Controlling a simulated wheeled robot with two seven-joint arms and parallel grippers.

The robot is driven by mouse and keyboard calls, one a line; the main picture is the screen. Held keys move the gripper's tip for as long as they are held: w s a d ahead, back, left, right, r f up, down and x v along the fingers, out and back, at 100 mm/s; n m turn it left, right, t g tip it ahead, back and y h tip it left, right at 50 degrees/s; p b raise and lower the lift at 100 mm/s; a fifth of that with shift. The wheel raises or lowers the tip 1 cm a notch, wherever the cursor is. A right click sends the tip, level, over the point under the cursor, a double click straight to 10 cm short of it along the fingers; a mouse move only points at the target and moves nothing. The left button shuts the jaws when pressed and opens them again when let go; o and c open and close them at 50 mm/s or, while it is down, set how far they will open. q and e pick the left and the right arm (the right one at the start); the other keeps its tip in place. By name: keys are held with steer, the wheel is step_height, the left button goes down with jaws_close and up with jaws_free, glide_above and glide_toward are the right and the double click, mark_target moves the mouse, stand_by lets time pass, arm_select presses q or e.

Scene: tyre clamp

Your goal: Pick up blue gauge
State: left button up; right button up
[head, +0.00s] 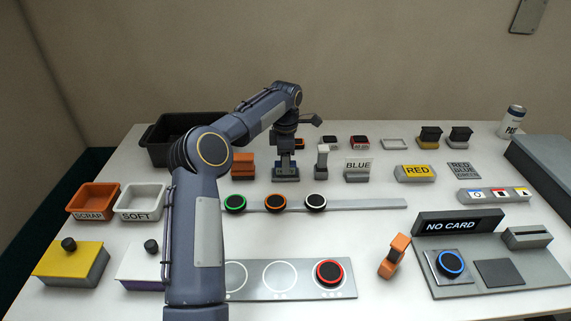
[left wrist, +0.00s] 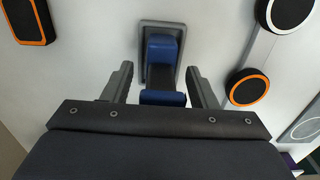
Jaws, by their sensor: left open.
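The blue gauge (left wrist: 163,49) sits in a grey stand (left wrist: 146,29) in the left wrist view, a blue block with a dark middle part. In the head view the stand (head: 285,178) shows below my gripper, and the gauge is mostly hidden behind the jaws. My left gripper (left wrist: 160,85) is open, with one finger on each side of the gauge and a visible gap at both sides. It points down over the stand in the head view (head: 285,158). My right gripper is in neither view.
An orange block (head: 243,162) and a white gauge-like piece (head: 321,158) stand close on either side. A rail with round discs (head: 275,204) lies in front. A dark bin (head: 165,145) stands behind left.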

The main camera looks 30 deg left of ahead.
arm_select(q)
steer(key=c, duration=1.1)
steer(key=shift+c, duration=0.2)
steer(key=shift+r, duration=0.1)
steer(key=shift+r, duration=0.4)
step_height(320, 180, up, 2)
steer(key=shift+r, duration=0.25)
steer(key=s+d+r+b, duration=0.2)
steer(key=s+d+r, duration=0.4)
steer(key=d+r, duration=0.3)
steer(key=d, duration=0.3)
steer(key=shift+d+r, duration=0.3)
steer(key=shift+d, duration=0.05)
